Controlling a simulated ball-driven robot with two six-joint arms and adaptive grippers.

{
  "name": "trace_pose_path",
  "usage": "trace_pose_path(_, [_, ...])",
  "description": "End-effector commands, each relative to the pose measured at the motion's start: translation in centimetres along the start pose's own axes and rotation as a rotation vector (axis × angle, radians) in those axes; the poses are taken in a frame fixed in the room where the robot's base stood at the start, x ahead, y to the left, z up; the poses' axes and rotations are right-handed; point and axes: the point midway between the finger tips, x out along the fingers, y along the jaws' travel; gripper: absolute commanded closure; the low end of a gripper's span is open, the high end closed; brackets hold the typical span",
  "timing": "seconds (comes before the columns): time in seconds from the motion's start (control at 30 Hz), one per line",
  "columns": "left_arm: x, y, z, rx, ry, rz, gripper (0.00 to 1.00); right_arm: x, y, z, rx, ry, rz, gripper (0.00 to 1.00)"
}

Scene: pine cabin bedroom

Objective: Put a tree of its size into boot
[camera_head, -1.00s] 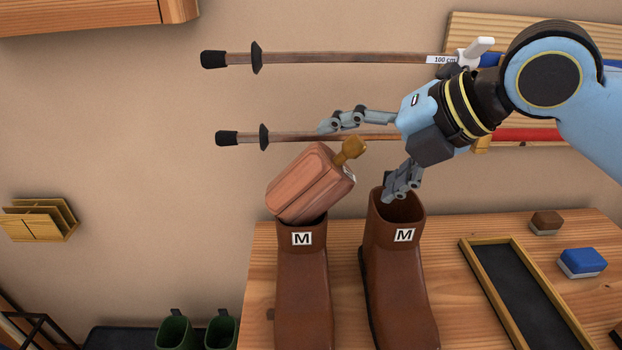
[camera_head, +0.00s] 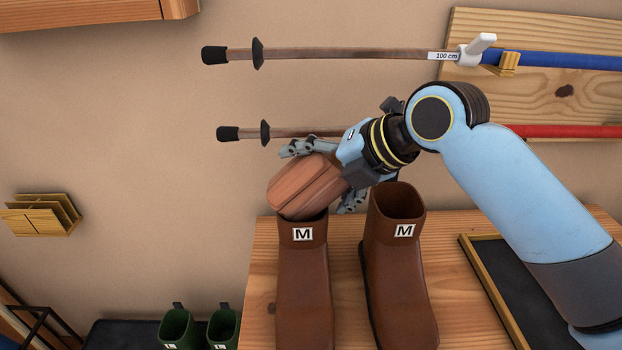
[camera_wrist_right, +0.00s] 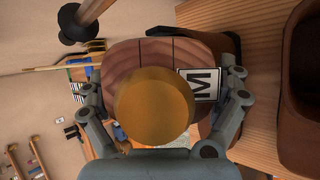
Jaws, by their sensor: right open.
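A wooden boot tree (camera_head: 300,190) sits tilted in the mouth of the left brown boot (camera_head: 303,285), which bears an M label. Most of its body stands above the rim. My right gripper (camera_head: 325,175) is open, with its fingers on either side of the tree. In the right wrist view, the tree's brass knob (camera_wrist_right: 153,107) faces the palm, an M label (camera_wrist_right: 199,84) shows beside it, and the open fingers (camera_wrist_right: 165,95) flank it. The right brown boot (camera_head: 400,270), also marked M, stands upright with its mouth empty. My left gripper is not in view.
Both boots stand on a wooden bench (camera_head: 258,290). A dark tray with a wooden rim (camera_head: 490,290) lies to the right, partly behind my arm. Trekking poles (camera_head: 340,54) hang on the wall behind. Green boots (camera_head: 176,328) stand low at the left.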

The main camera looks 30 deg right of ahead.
Motion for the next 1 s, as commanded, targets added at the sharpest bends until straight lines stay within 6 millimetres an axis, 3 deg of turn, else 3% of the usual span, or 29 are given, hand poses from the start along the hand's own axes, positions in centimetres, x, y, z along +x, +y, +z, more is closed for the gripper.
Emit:
trace_pose_path(0.07, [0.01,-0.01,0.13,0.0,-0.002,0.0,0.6,-0.02,-0.01,0.0,0.0,0.0,0.0,0.01])
trace_pose_path(0.5, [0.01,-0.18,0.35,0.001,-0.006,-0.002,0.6,-0.03,-0.05,-0.01,0.001,0.001,-0.001,0.56])
trace_pose_path(1.0, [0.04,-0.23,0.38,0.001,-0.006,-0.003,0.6,-0.76,0.83,0.39,-0.001,-0.002,0.003,0.57])
